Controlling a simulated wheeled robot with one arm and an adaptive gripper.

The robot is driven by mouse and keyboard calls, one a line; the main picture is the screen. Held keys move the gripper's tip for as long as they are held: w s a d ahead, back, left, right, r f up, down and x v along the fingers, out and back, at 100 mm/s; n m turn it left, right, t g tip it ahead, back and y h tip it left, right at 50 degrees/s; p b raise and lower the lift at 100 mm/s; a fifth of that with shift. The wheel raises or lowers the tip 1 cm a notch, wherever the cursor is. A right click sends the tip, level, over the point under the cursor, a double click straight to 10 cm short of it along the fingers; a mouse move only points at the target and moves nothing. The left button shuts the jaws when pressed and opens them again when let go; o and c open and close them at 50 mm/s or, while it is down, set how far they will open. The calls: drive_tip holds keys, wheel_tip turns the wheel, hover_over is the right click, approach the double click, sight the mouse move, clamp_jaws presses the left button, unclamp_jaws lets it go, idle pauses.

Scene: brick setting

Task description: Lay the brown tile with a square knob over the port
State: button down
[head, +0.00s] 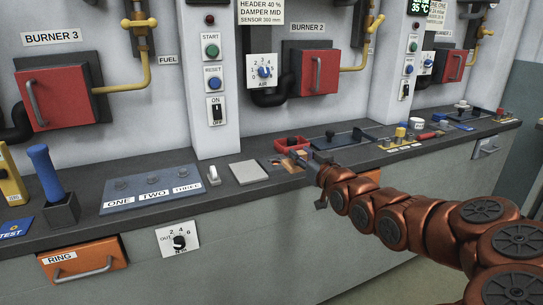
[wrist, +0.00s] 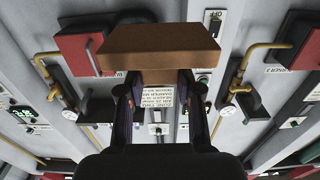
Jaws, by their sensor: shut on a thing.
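My gripper (wrist: 160,82) is shut on the brown tile (wrist: 160,48). In the wrist view the tile is a flat brown slab across the fingertips, with its narrower brown knob between the fingers. In the head view my gripper (head: 304,160) is low over the dark bench top, right of a light grey plate and just in front of a small red tray. Only bits of brown show at its tip there, and I cannot tell whether the tile touches the bench. I cannot make out the port; the gripper and tile hide that part of the bench.
The grey plate (head: 249,172) and a white switch (head: 213,175) are left of my gripper. The red tray (head: 291,144) is close behind it. A pillar with buttons (head: 212,80) rises behind the bench (head: 180,208).

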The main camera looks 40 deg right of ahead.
drive_tip(key=shift+w+d+f+p, duration=0.85)
drive_tip(key=shift+w, duration=1.6)
drive_tip(key=shift+w+d+f+p, duration=0.8)
drive_tip(key=shift+w+p, duration=0.1)
drive_tip(key=shift+w, duration=1.55)
drive_tip(key=shift+w+d+f+p, duration=0.85)
drive_tip(key=shift+w, duration=1.6)
drive_tip(key=shift+f, duration=0.1)
drive_tip(key=shift+f+b, duration=0.3)
drive_tip(key=shift+b, duration=0.1)
drive_tip(key=shift+f, duration=0.1)
drive_tip(key=c, duration=0.8)
unclamp_jaws()
drive_tip(key=shift+o, duration=0.2)
